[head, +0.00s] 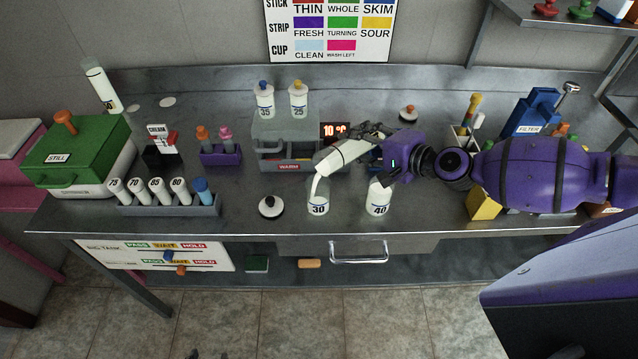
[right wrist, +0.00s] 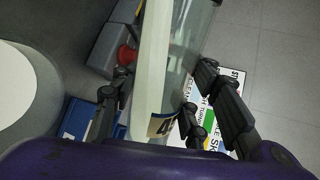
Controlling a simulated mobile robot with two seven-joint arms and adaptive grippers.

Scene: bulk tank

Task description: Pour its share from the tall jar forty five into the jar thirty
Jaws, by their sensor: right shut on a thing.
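My right gripper (head: 368,140) is shut on the tall jar forty five (head: 342,153), tilted far over with its mouth down to the left. A white stream runs from its mouth towards the jar thirty (head: 318,203), which stands upright and open near the counter's front edge. In the right wrist view the tall jar (right wrist: 152,70) lies between the fingers (right wrist: 160,110), with pale liquid along one side. Its label there shows a 4; the rest is hidden. My left gripper is out of view.
A jar marked 40 (head: 379,199) stands just right of the jar thirty, below my gripper. A black-and-white round lid (head: 270,206) lies to the left. The grey warm box (head: 270,135) with jars 35 and 25 stands behind. A vial rack (head: 165,209) is farther left.

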